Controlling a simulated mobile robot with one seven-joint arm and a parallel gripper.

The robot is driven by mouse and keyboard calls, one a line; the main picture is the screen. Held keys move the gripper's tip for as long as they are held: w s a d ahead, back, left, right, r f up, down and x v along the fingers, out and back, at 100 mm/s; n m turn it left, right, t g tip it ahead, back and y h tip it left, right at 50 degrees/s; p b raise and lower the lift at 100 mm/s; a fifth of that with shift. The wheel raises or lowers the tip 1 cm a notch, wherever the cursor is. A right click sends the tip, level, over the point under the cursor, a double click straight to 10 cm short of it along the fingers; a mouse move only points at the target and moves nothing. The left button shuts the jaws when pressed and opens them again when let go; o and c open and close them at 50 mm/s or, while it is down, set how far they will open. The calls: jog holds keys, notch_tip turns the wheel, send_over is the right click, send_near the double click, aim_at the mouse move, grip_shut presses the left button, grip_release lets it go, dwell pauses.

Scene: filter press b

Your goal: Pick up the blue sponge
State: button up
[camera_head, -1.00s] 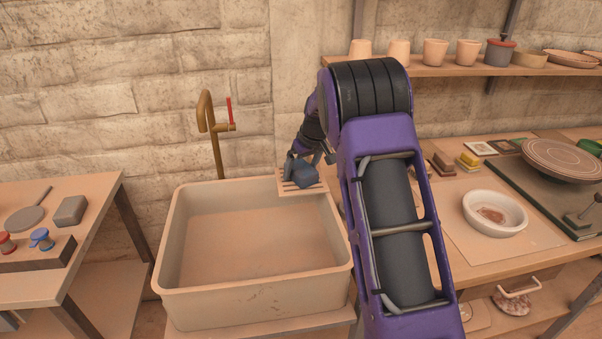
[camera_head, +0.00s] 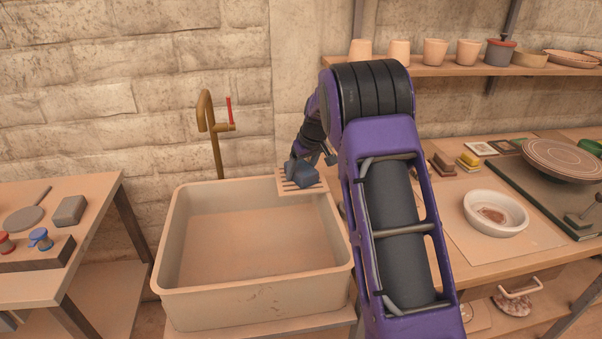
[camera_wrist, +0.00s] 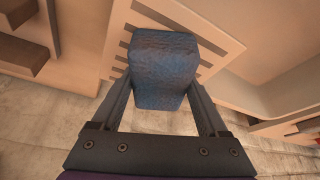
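The blue sponge (camera_head: 301,174) is a dark blue block at the slatted rack (camera_head: 286,190) on the back right corner of the sink. I cannot tell whether it rests on the slats or is just clear of them. In the wrist view the sponge (camera_wrist: 165,68) fills the space between the two fingers of my gripper (camera_wrist: 162,88). The fingers appear to press on its two sides, and its near end sticks out toward the palm. In the head view, my arm and the sponge hide most of the gripper.
The sink basin (camera_head: 255,291) is empty. A brass tap (camera_head: 212,125) with a red handle stands behind it. A shelf with cups (camera_head: 435,53) is above right. The right table holds a white bowl (camera_head: 495,213) and a yellow-topped block (camera_head: 469,161).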

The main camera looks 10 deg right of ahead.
aim_at(301, 166)
jog(key=c, duration=0.9)
notch_tip(301, 166, up, 10)
jog(key=shift+r+p, duration=0.25)
jog(key=shift+p, duration=0.4)
jog(key=o, duration=1)
jog(key=shift+c, duration=0.2)
jog(key=c, duration=0.7)
